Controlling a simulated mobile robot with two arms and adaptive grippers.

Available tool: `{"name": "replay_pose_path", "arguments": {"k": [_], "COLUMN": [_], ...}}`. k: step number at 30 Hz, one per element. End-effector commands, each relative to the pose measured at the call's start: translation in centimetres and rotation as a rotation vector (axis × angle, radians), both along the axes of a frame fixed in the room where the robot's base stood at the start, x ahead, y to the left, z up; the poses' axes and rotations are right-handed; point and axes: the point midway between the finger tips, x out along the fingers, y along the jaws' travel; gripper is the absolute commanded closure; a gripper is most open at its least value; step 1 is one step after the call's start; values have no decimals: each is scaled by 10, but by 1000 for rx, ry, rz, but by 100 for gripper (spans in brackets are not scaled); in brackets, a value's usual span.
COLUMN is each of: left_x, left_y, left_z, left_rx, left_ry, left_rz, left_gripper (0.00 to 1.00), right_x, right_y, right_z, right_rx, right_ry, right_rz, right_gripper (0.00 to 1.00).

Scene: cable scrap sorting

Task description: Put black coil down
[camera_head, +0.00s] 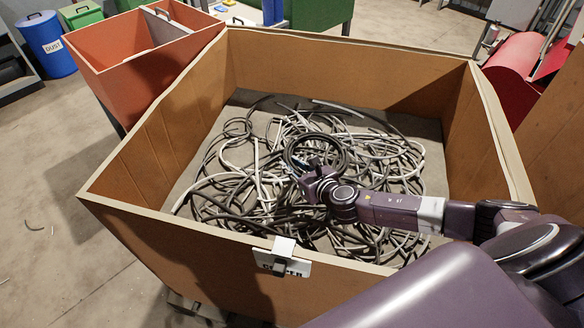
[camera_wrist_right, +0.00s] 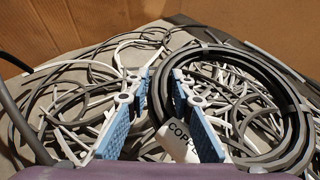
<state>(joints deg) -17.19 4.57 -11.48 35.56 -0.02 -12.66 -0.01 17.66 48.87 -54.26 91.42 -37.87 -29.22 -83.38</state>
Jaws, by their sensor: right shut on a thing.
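The black coil (camera_head: 316,136) is a dark ring of cable inside the large orange-brown crate, low over the scrap pile. My right gripper (camera_head: 314,172) reaches in from the right and is shut on the coil's near side. In the right wrist view the coil (camera_wrist_right: 302,125) spreads to the right, with its left rim between the blue fingers of the gripper (camera_wrist_right: 160,80). I cannot tell whether the coil touches the pile beneath it. A white tag (camera_wrist_right: 178,142) with partly visible letters shows at the coil's near side. My left gripper is not in view.
The crate (camera_head: 165,150) has high walls on all sides and holds tangled grey, black and white cables (camera_head: 240,185). A red-orange bin (camera_head: 135,75) stands beyond its left side. A blue dust bin (camera_head: 47,45) is at the far left. A red container (camera_head: 517,75) is at the right.

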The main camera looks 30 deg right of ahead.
Motion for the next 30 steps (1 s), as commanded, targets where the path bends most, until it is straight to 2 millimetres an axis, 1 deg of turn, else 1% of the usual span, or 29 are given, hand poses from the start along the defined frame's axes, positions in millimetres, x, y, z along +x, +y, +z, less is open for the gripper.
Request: {"name": "replay_pose_path", "arguments": {"k": [9,21,24,25,29,30], "left_x": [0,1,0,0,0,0], "left_y": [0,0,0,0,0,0], "left_z": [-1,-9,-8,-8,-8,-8], "left_rx": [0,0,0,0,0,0], "left_ry": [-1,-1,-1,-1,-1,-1], "left_rz": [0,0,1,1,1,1], "left_gripper": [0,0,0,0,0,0], "right_x": [1,1,1,0,0,0], "right_y": [0,0,0,0,0,0], "right_z": [-1,-14,-13,-15,-15,-15], "right_rx": [-1,-2,-1,0,0,0], "right_ry": [-4,-3,-4,0,0,0], "right_rz": [1,1,1,1,1,1], "right_gripper": [100,100,100,77,62,61]}}
